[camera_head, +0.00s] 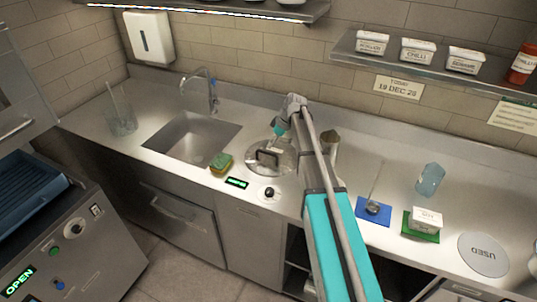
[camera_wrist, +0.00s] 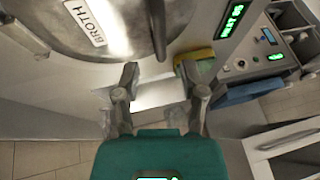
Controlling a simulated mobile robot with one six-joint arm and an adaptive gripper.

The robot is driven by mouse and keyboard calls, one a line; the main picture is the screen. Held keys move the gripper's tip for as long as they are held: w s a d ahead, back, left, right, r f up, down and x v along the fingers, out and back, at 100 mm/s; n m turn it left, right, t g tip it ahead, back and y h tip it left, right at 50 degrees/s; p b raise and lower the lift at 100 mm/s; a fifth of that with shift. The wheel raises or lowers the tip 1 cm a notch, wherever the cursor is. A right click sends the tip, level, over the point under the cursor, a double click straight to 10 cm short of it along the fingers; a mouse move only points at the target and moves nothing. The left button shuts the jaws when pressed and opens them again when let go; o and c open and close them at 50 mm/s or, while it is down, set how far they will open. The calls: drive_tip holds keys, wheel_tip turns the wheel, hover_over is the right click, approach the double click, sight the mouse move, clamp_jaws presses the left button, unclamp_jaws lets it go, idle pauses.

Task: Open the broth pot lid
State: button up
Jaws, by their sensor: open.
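The broth pot lid (camera_head: 287,165) is a round metal lid in the counter, and its surface (camera_wrist: 105,40) fills the top left of the wrist view. A white label reading BROTH (camera_wrist: 86,22) sits on it. The lid's dark bar handle (camera_wrist: 158,28) runs upright at the top of the wrist view. My gripper (camera_wrist: 157,88) is open and empty, its two fingers apart below the handle in that picture. In the head view my gripper (camera_head: 268,153) is over the lid, where it partly hides the handle. Contact with the handle cannot be told. The lid looks seated.
A green-yellow sponge (camera_head: 221,162) lies left of the lid, near a lit display (camera_head: 236,183) and a knob (camera_head: 269,192). The sink (camera_head: 190,138) is further left. A ladle (camera_head: 373,205) on a blue mat and a white tub (camera_head: 426,218) stand right of my arm.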

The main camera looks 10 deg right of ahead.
drive_tip(key=shift+b+x, duration=1.7)
drive_tip(key=shift+x, duration=0.5)
drive_tip(key=shift+d, duration=0.1)
clamp_jaws()
